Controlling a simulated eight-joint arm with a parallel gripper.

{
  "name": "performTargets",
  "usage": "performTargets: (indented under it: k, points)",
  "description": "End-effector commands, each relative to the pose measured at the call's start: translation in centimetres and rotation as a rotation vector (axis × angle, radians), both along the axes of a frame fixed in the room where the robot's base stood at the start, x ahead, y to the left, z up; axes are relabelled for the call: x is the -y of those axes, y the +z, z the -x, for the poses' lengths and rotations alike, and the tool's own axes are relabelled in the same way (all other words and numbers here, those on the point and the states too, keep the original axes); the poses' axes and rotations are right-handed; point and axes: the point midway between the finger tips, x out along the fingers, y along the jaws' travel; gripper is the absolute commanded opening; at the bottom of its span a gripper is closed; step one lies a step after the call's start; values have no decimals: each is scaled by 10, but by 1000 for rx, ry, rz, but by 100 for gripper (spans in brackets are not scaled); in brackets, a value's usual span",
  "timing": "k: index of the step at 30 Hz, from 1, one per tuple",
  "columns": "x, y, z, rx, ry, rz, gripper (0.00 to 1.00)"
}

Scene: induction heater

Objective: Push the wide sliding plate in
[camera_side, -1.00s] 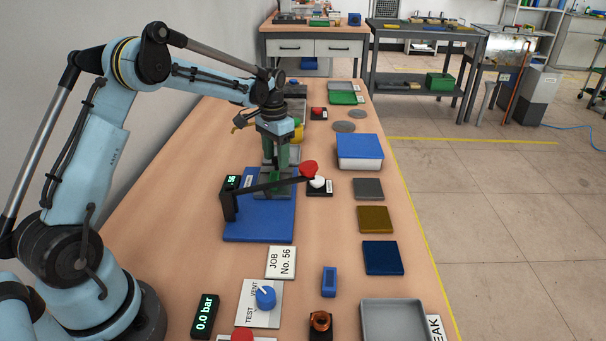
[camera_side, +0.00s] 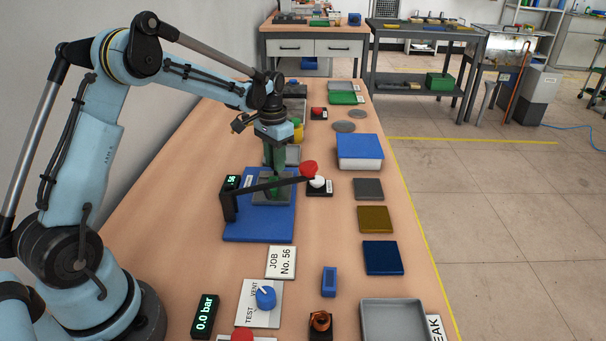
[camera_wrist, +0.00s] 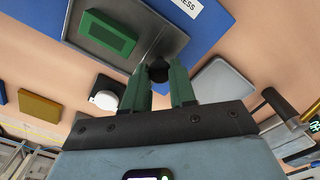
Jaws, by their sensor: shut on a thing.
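The wide sliding plate is a grey plate (camera_side: 262,198) on a blue base (camera_side: 258,228) in the side view. In the wrist view the grey plate (camera_wrist: 152,38) carries a green block (camera_wrist: 108,36), and a dark round knob (camera_wrist: 158,70) is at its near edge. My gripper (camera_side: 275,162) is at the plate's far end, with its green fingers pointing down. In the wrist view the fingers of my gripper (camera_wrist: 160,78) are shut on the knob. The fingers partly hide the knob, and the side view does not show it clearly.
A black lever (camera_side: 265,186) with a red knob (camera_side: 309,168) crosses over the plate. A white button (camera_side: 318,182) stands right of the base. A blue-lidded box (camera_side: 360,150) and several coloured tiles lie further right. A job card (camera_side: 281,263) lies in front.

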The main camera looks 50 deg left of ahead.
Motion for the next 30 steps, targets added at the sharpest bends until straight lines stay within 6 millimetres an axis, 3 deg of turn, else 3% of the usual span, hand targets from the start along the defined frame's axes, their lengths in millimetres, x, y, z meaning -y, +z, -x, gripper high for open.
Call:
performTargets:
  k: [12,25,26,30]
  points:
    - [59,1,57,-1,-3,2,0]
    - [67,1,66,-5,-3,7,0]
    - [67,1,66,-5,-3,8,27]
    - [67,0,66,-4,-3,6,49]
